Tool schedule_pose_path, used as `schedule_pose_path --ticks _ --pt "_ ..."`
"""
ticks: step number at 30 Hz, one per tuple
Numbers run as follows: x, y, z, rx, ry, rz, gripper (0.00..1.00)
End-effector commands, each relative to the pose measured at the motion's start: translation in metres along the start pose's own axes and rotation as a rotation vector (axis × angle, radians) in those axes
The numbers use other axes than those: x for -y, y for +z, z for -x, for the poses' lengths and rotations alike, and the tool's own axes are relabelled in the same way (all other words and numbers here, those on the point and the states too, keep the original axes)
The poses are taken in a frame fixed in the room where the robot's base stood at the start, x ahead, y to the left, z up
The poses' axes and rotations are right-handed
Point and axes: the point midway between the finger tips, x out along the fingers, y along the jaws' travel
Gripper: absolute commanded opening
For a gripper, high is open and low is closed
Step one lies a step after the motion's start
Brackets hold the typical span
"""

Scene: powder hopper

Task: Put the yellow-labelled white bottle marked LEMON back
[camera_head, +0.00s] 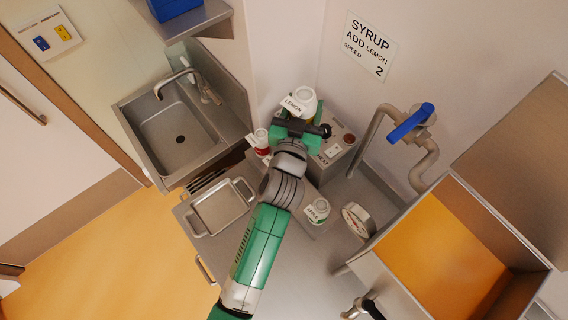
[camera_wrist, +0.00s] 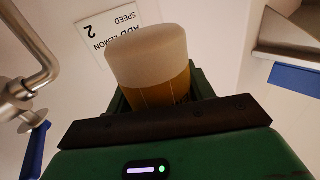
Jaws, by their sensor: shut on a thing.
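The white bottle marked LEMON (camera_head: 299,101) is held up at the end of my arm in the head view, in front of the back corner wall. In the wrist view the bottle (camera_wrist: 150,70) shows its white upper part and yellow label between the green jaws. My gripper (camera_head: 296,122) is shut on it; the jaws also show in the wrist view (camera_wrist: 155,102). The bottle's lower part is hidden by the gripper.
A red-labelled bottle (camera_head: 262,139) stands left of the grey control box (camera_head: 340,147). A green-labelled APPLE bottle (camera_head: 317,209) stands right of my arm. A metal tray (camera_head: 207,229), sink (camera_head: 174,135), dial gauge (camera_head: 357,220), blue-handled pipe valve (camera_head: 411,122) and open orange-lined hopper (camera_head: 440,260) surround the arm.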

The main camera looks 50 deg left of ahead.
Motion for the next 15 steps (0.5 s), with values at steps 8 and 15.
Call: schedule_pose_path --ticks 8,15 --pt "-0.019 0.166 0.023 0.011 0.118 0.006 0.22" --pt "-0.028 0.219 0.04 0.017 0.179 0.021 0.22"
